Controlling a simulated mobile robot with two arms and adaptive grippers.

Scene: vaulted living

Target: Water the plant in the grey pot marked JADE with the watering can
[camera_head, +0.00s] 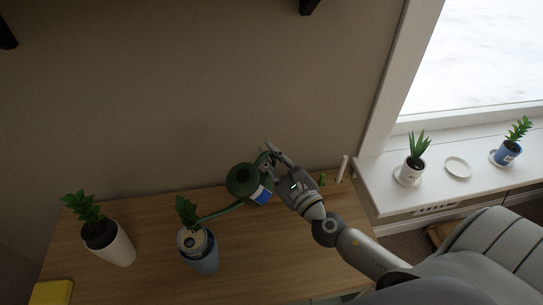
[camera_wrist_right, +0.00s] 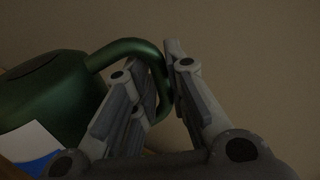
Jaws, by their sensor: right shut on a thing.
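The green watering can (camera_head: 240,187), with a blue and white label, is held above the wooden table. My right gripper (camera_head: 269,158) is shut on its handle; the right wrist view shows the handle (camera_wrist_right: 150,55) between the fingers (camera_wrist_right: 155,85). The can's thin spout (camera_head: 220,212) points left, its end close to the plant (camera_head: 186,211) in a blue-grey pot (camera_head: 204,262). I cannot tell whether water flows. A pale round top shows in that pot; no JADE mark is readable. My left gripper is out of view.
A whitish pot (camera_head: 120,252) with a leafy plant stands at the table's left, near a yellow object (camera_head: 52,292). A white stick-like object (camera_head: 342,168) stands at the right.

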